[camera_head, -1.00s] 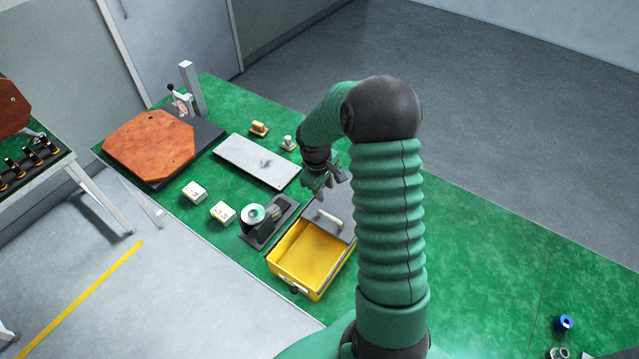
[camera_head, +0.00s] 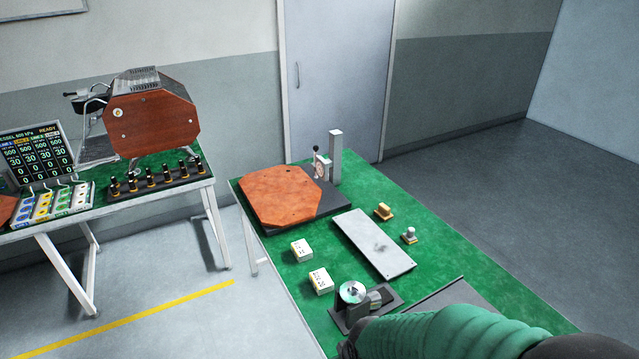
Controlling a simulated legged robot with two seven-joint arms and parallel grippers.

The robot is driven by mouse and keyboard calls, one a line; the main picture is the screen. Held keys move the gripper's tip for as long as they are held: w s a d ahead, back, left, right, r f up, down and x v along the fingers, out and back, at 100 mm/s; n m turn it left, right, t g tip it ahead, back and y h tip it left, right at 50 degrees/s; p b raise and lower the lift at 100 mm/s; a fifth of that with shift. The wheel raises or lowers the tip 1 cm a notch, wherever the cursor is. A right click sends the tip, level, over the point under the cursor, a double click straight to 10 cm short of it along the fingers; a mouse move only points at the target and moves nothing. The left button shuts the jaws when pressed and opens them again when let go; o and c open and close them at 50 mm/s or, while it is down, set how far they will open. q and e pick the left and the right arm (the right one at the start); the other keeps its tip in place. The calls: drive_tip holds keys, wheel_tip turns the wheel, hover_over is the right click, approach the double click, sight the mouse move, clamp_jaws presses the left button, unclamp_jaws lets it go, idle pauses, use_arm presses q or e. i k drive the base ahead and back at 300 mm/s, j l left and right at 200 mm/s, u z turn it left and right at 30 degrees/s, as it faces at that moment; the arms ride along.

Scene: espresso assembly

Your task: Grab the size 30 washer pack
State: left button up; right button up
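Two small white boxes with dark marks on top, possibly the washer packs, lie on the green table; one is the farther box (camera_head: 302,250) and the other the nearer box (camera_head: 320,281). Their print is too small to read, so I cannot tell which is size 30. A green-sleeved arm of mine crosses the bottom right, near the table's front. My other gripper is not in view either.
A red-brown octagonal panel (camera_head: 280,195) lies behind the boxes. A grey plate (camera_head: 375,243) and a dark fixture with a metal disc (camera_head: 353,292) are to their right. A second table at left holds a red-brown-panelled machine (camera_head: 152,120), a row of black-handled parts (camera_head: 155,182) and a screen (camera_head: 35,150).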

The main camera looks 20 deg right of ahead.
sight(302, 253)
drive_tip(key=z, duration=0.45)
drive_tip(key=k+j+z, duration=0.1)
drive_tip(key=z, duration=0.85)
drive_tip(key=k+z, duration=0.1)
drive_tip(key=z, duration=0.35)
drive_tip(key=i+j+z, duration=0.25)
drive_tip(key=j, duration=0.85)
drive_tip(key=i+j+z, duration=0.25)
drive_tip(key=j, duration=0.85)
drive_tip(key=i+j+z, duration=0.25)
drive_tip(key=j, duration=0.95)
drive_tip(key=j+z, duration=0.25)
drive_tip(key=j, duration=0.95)
drive_tip(key=i, duration=0.05)
